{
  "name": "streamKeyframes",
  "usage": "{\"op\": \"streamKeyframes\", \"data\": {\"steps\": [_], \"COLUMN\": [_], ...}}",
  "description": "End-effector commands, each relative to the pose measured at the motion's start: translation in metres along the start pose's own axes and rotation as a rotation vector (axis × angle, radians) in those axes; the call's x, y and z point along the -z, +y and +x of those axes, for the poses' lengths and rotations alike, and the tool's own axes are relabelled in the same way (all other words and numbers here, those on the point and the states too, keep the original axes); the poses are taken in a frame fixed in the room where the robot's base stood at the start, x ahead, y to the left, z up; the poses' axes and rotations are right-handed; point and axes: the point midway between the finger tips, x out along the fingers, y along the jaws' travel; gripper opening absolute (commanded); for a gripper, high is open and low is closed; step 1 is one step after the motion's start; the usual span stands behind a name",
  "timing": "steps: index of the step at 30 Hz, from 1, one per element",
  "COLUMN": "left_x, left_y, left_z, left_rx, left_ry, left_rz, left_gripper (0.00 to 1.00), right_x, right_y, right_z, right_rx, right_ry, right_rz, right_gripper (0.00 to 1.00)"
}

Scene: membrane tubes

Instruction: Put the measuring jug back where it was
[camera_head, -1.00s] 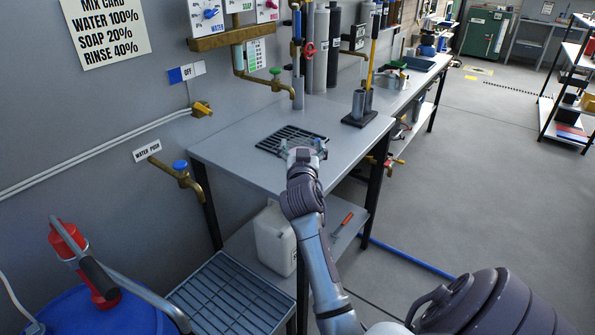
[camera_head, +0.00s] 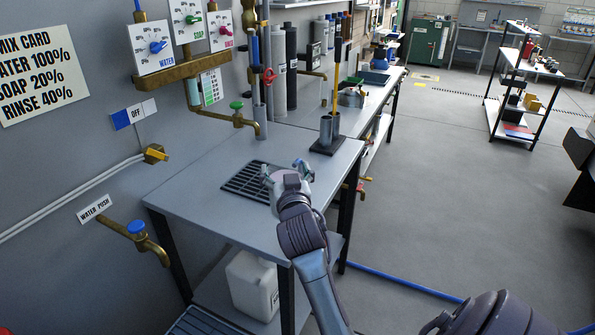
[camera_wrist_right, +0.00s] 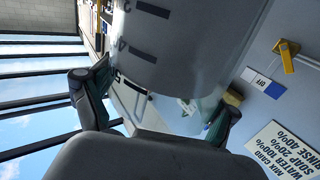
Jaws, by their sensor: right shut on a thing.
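The measuring jug (camera_wrist_right: 185,40) shows close up in the right wrist view as a large, pale, see-through body with dark scale marks and numbers. My right gripper (camera_wrist_right: 158,105) has its two fingers on either side of it and is shut on it. In the head view my right gripper (camera_head: 285,170) is over the near side of the dark drain grate (camera_head: 243,178) on the grey bench (camera_head: 200,196). The jug cannot be made out clearly there, and I cannot tell whether it touches the bench. My left gripper is in neither view.
A green-handled brass tap (camera_head: 238,117) sticks out over the back of the bench. A dark holder with grey tubes (camera_head: 327,138) stands right of the grate. A blue-topped tap (camera_head: 140,235) marked WATER PUSH is at the left. The bench's front left is bare.

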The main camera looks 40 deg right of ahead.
Motion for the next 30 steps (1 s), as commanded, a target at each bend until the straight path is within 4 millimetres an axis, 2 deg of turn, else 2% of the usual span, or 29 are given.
{"op": "streamKeyframes", "data": {"steps": [6,12,17,25,30], "left_x": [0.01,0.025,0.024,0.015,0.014], "left_y": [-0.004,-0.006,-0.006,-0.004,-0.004], "left_z": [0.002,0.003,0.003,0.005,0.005], "left_rx": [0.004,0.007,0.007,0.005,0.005], "left_ry": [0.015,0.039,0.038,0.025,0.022], "left_rz": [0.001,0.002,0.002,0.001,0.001], "left_gripper": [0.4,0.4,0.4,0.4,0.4], "right_x": [-0.024,-0.036,-0.042,-0.074,-0.079], "right_y": [-0.036,-0.054,-0.057,-0.056,-0.056], "right_z": [0.018,0.027,0.029,0.029,0.029], "right_rx": [0.001,-0.001,-0.001,-0.001,-0.001], "right_ry": [0.003,0.005,0.006,0.003,0.006], "right_rz": [0.004,0.002,0.0,0.0,0.002], "right_gripper": [0.18,0.18,0.18,0.18,0.18]}}
